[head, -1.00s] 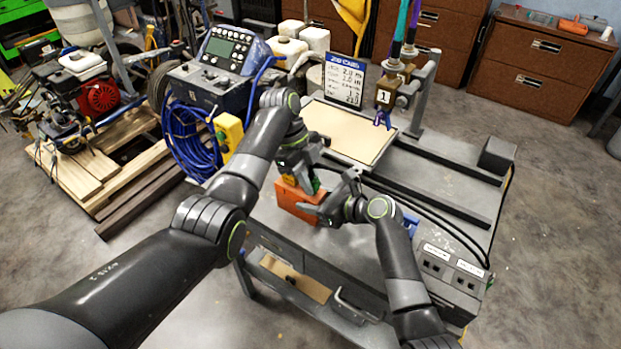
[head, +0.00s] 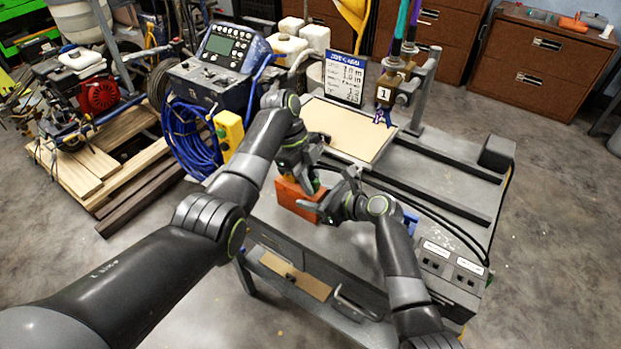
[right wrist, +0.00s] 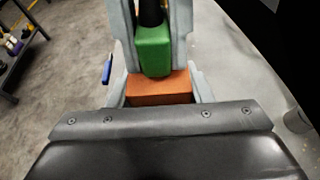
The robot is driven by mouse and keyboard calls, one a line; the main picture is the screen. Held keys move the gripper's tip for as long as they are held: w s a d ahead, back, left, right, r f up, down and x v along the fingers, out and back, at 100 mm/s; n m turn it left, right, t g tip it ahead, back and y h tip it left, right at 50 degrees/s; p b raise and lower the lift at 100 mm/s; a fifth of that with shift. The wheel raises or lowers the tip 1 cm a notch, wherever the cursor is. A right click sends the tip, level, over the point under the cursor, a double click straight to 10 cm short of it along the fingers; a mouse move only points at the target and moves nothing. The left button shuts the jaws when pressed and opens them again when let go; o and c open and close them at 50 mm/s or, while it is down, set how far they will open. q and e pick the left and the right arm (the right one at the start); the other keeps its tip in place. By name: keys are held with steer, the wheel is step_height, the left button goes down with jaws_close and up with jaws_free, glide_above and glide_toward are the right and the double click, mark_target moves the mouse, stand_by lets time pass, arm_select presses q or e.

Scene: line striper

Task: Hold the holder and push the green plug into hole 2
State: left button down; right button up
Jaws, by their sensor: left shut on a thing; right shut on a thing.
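The orange holder (head: 293,201) is a block above the near side of the bench. My right gripper (head: 328,205) is shut on it; in the right wrist view the holder (right wrist: 160,88) sits between my right fingers. My left gripper (head: 300,174) comes down over the holder. It is shut on the green plug (right wrist: 153,50), with a grey finger on each side. The plug is upright, and its lower end is at the holder's top edge in the right wrist view. I cannot tell how deep it sits. The holes and their numbers are hidden.
A beige board (head: 345,132) lies on the grey bench behind my grippers. A blue and white sign (head: 345,78) stands at the back. A dark socket box (head: 452,272) is at the bench's right front. A small blue thing (right wrist: 107,69) shows beside my fingers.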

arm_select(q)
steer(key=shift+r, duration=0.2)
stand_by(1.3)
steer(key=shift+f, duration=0.4)
stand_by(4.3)
steer(key=shift+r, duration=0.35)
steer(key=c, duration=1.2)
jaws_free()
steer(key=shift+o, duration=0.2)
steer(key=shift+o, duration=1.3)
steer(key=shift+r, duration=0.15)
